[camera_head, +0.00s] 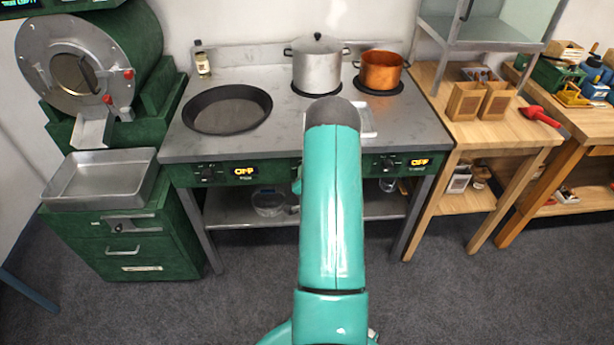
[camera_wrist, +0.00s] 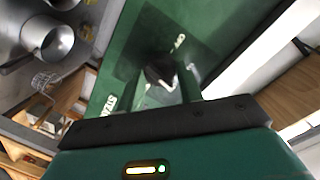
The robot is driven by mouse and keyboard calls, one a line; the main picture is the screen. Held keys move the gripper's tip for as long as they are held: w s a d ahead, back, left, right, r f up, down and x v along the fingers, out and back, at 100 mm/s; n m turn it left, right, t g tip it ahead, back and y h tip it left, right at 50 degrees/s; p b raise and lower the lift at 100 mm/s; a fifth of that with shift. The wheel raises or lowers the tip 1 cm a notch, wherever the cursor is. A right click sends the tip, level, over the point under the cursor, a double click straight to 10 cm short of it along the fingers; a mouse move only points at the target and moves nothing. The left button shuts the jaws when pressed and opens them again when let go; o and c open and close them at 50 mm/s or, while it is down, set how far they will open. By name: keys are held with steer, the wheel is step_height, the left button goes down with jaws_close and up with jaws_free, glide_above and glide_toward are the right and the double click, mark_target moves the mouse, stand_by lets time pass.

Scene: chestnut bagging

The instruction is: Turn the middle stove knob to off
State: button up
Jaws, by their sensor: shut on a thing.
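The stove (camera_head: 290,135) has a steel top and a green front panel. Its left knob (camera_head: 207,173) and right knob (camera_head: 388,163) show in the head view, each beside a lit display that appears to read OFF. The middle knob and its display are hidden behind my teal arm there. In the wrist view a dark knob (camera_wrist: 160,70) with a pale mark stands on the green panel. My gripper (camera_wrist: 160,82) has its fingers on either side of this knob and is shut on it. The knob's setting cannot be read.
A wide black pan (camera_head: 228,109), a steel pot (camera_head: 317,65) and a copper pot (camera_head: 381,71) stand on the stove. A green roaster with a metal tray (camera_head: 98,176) is at left. A wooden table (camera_head: 500,130) stands at right. The floor in front is clear.

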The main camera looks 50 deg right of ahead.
steer(key=shift+w+a+f+n+g+h, duration=0.1)
steer(key=shift+n+g+h, duration=0.25)
steer(key=shift+n, duration=2.7)
steer(key=shift+d+n+g+h, duration=0.1)
steer(key=shift+n+h, duration=0.5)
steer(key=shift+n, duration=2.5)
steer(key=shift+w+a+f+n+g+h, duration=0.1)
steer(key=shift+n+g+h, duration=0.25)
steer(key=shift+n, duration=2.7)
steer(key=shift+s+r, duration=0.1)
steer(key=o, duration=1)
